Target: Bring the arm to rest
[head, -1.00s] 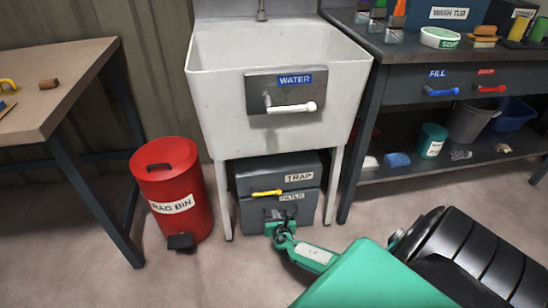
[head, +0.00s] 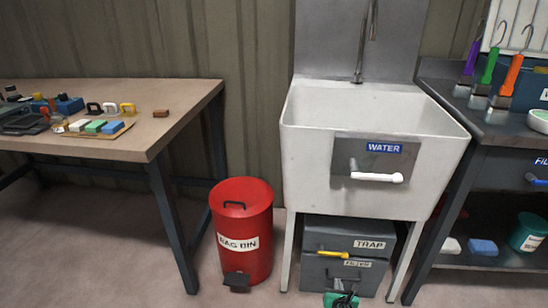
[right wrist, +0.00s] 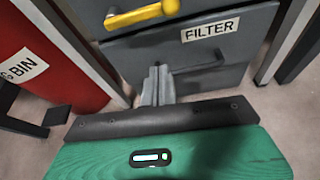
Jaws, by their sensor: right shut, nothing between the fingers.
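My right gripper (head: 341,301) shows at the bottom edge of the head view, low in front of the grey box under the sink. In the right wrist view its fingers (right wrist: 158,82) are together and empty, close to the lower drawer front labelled FILTER (right wrist: 228,62). A dark grey handle on that front lies just beyond the fingertips; I cannot tell whether they touch it. The yellow handle (right wrist: 142,14) of the TRAP section is above. Most of the right arm is out of the head view. My left gripper is not in view.
The red rag bin (head: 242,235) stands left of the sink (head: 375,115). A workbench (head: 185,125) with blocks and tools is at the left. A dark bench (head: 500,135) is at the right. The sink legs flank the grey box. Open floor lies in front.

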